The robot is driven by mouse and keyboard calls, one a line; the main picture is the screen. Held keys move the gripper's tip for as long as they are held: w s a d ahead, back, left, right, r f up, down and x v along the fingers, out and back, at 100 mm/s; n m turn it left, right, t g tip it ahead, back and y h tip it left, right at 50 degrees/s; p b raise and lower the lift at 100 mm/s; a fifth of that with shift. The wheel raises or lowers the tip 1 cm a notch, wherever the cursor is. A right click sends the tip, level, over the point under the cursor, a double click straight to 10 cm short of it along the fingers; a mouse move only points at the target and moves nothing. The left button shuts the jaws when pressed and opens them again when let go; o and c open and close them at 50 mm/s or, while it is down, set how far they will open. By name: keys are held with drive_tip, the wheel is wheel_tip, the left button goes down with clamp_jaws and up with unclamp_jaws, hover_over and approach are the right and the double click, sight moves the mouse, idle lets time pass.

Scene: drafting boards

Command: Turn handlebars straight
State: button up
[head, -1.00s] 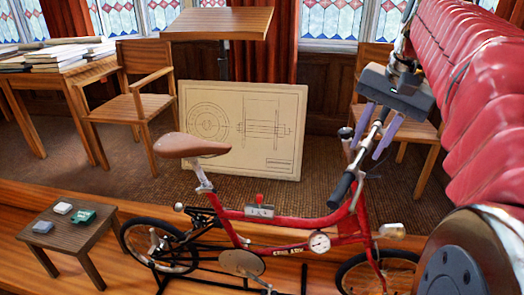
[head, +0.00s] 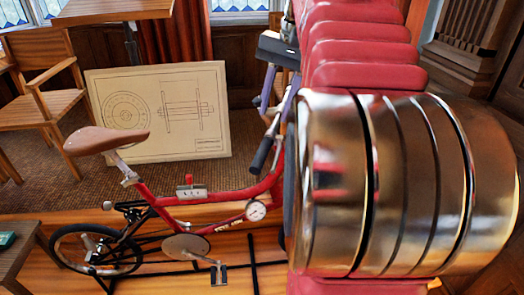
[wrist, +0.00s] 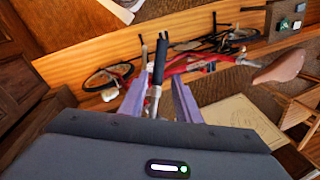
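A red bicycle (head: 228,197) with a brown saddle (head: 105,140) stands on a black stand, front end to the right. Its handlebars end in a black grip (head: 262,153) that points toward me; my arm hides the front wheel and the bar's other end in the head view. The wrist view shows the front wheel (wrist: 107,77) and the black grip (wrist: 160,58). My gripper (wrist: 158,88) has purple fingers spread on either side of the silver bar below the grip, with gaps visible. Whether either finger touches the bar cannot be told.
A drawing board (head: 160,110) leans behind the bicycle. A wooden chair (head: 45,85) and a small dark table (head: 28,255) stand at the left. A raised wooden platform edge runs under the bicycle. Dark wood panelling (head: 470,45) rises at the right.

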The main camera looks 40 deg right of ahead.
sight(262, 153)
drive_tip(key=x, duration=1.3)
drive_tip(key=shift+f, duration=0.3)
clamp_jaws()
